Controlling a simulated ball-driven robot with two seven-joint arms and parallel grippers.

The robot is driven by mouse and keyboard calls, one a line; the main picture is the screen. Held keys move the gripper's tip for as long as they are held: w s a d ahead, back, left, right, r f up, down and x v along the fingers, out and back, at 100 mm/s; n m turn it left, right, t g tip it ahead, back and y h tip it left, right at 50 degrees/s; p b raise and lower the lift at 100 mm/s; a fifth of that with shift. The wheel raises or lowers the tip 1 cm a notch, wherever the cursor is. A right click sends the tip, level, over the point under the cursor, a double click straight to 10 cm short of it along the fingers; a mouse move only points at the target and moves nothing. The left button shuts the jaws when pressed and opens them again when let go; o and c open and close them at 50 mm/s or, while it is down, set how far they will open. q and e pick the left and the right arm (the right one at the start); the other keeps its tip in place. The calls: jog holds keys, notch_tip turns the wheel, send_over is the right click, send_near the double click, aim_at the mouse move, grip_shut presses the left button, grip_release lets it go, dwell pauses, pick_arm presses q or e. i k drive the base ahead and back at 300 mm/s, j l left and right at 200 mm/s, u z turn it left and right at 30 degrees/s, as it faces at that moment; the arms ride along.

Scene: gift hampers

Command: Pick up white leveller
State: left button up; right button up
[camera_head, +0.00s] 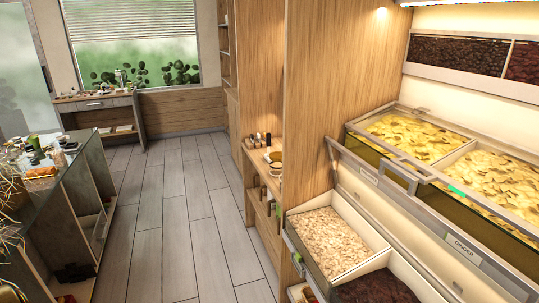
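I cannot make out a white leveller for certain in the head view. Small items stand on a wooden shelf (268,148) in the middle, but they are too small to identify. Neither my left gripper nor my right gripper shows in this view.
Pull-out bins with yellow slices (415,138) and pale flakes (328,243) line the right side. A glass-topped counter (86,150) with jars and goods stands at left. A small desk (95,103) is under the window. The grey plank floor (175,225) between them is clear.

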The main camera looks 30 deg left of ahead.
aim_at(267, 156)
jog(key=i+j, duration=0.2)
jog(key=j, duration=0.15)
jog(key=i+j+z, duration=0.1)
jog(key=i+j, duration=0.15)
jog(key=j, duration=0.15)
jog(key=i+j, duration=0.2)
jog(key=j, duration=0.15)
jog(key=i+j+z, duration=0.1)
jog(key=j, duration=0.3)
jog(key=i+j, duration=0.3)
jog(key=i+j+z, duration=0.1)
jog(key=j, duration=0.4)
jog(key=i, duration=0.1)
